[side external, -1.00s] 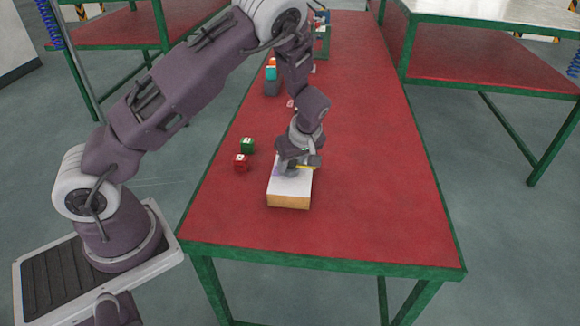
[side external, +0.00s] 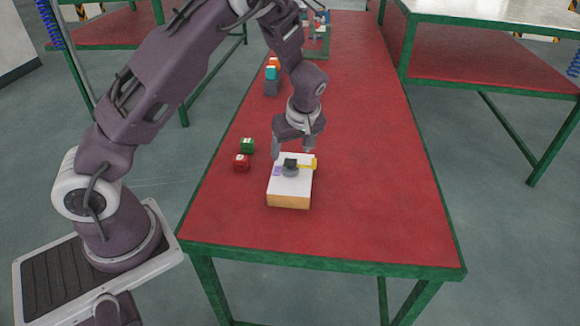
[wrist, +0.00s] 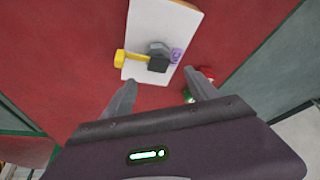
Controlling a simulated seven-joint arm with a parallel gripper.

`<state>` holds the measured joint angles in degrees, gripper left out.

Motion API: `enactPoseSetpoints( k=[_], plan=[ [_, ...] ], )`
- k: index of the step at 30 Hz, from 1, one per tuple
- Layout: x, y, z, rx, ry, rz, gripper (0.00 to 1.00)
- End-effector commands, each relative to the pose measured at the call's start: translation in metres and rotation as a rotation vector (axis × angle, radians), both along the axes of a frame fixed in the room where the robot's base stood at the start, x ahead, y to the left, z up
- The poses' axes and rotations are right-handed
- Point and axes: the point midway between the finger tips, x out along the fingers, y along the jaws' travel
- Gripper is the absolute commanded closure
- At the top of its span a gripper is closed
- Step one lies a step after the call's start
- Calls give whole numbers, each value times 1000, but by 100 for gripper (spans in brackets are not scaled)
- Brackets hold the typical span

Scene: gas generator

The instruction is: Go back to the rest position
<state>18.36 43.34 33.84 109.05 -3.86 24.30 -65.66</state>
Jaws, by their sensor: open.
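My gripper (side external: 293,147) is open and empty, held above the far end of a white-topped box (side external: 290,187) on the red table. It also shows in the wrist view (wrist: 158,92), with its two fingers spread apart. On the box top are a grey round part with a dark block (side external: 290,164), a yellow piece (side external: 308,164) and a small purple piece (side external: 277,171). The wrist view shows the same dark block (wrist: 158,64), the yellow piece (wrist: 128,58) and the purple piece (wrist: 176,55) on the box. My fingers are apart from all of them.
Farther back stand a grey block with teal and orange pieces (side external: 271,76) and a green-framed item (side external: 315,40). The right part of the red table (side external: 385,190) is clear.

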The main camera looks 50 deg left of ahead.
Motion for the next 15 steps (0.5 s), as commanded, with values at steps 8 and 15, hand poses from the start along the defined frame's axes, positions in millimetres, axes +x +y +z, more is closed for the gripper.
enactPoseSetpoints(
  k=[8,15],
  plan=[
    [0,0,18,0,1,0,32],
    [-6,-7,31,-33,1,-28,32]
  ],
)
